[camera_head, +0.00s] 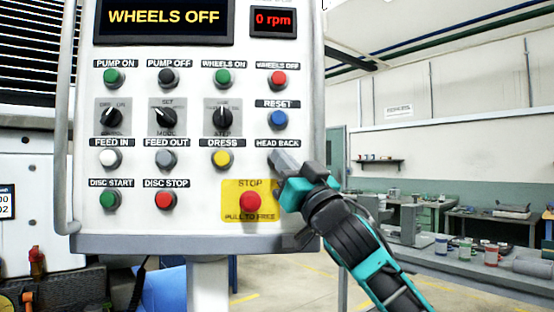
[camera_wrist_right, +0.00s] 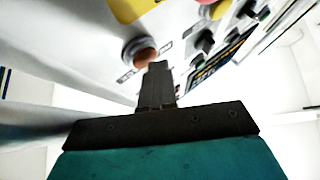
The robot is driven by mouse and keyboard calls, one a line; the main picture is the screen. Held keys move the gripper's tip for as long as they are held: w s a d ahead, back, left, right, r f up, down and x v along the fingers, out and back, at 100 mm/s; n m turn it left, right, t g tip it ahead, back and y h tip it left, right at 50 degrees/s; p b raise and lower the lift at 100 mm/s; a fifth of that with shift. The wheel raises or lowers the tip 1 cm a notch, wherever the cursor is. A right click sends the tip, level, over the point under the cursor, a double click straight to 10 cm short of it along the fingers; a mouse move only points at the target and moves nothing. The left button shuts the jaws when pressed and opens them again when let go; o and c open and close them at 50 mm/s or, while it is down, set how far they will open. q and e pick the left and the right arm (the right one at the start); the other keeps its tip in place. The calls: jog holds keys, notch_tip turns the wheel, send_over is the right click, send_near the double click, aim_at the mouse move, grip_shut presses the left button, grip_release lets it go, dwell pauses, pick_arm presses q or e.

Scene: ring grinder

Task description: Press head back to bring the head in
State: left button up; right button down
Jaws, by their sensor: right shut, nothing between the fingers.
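The control panel (camera_head: 240,110) fills the left and middle of the head view. In the right wrist view an orange-brown button (camera_wrist_right: 145,54) in a metal ring sits just beyond the fingertips of my right gripper (camera_wrist_right: 157,68). The fingers are shut and empty, pointing at the panel. I cannot tell whether they touch the button. My left gripper is in neither view.
The display (camera_head: 163,17) reads WHEELS OFF and another (camera_head: 273,20) reads 0 rpm. The blue RESET button (camera_head: 279,118) is just above, the yellow DRESS button (camera_head: 221,158) to the left, and the red STOP button (camera_head: 250,201) below. A bench with cans (camera_head: 466,248) stands at right.

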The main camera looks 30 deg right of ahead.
jog(key=shift+s+a+f, duration=0.2)
jog(key=shift+s, duration=0.45)
jog(key=s, duration=0.1)
jog(key=s+a, duration=0.1)
jog(key=s, duration=0.1)
jog(key=s+a, duration=0.1)
jog(key=shift+s+a, duration=0.2)
jog(key=shift+s, duration=0.05)
dwell(0.7)
